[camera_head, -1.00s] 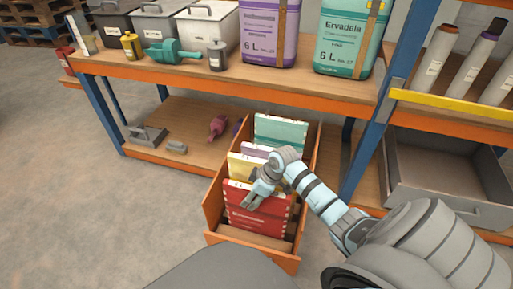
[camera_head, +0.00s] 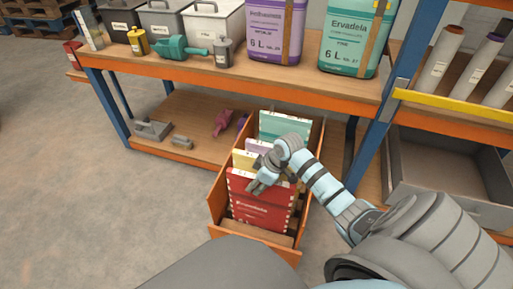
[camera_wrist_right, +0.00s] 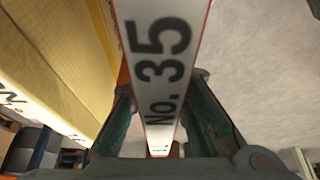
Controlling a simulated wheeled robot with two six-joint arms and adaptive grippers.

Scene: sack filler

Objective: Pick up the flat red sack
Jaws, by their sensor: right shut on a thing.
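The flat red sack (camera_head: 262,213) stands upright at the front of the orange-sided wooden box (camera_head: 215,212) in the head view. My right gripper (camera_head: 256,186) is shut on its top edge, coming from above. In the right wrist view the sack's white edge strip (camera_wrist_right: 162,65), printed "No. 35", runs between the two fingers (camera_wrist_right: 160,125). My left gripper is not in view.
A yellow sack (camera_head: 243,160) stands close behind the red one, also at the left in the wrist view (camera_wrist_right: 60,60). A teal sack (camera_head: 284,124) is at the back of the box. The shelf's orange beam (camera_head: 250,95) is above and behind. Floor to the left is clear.

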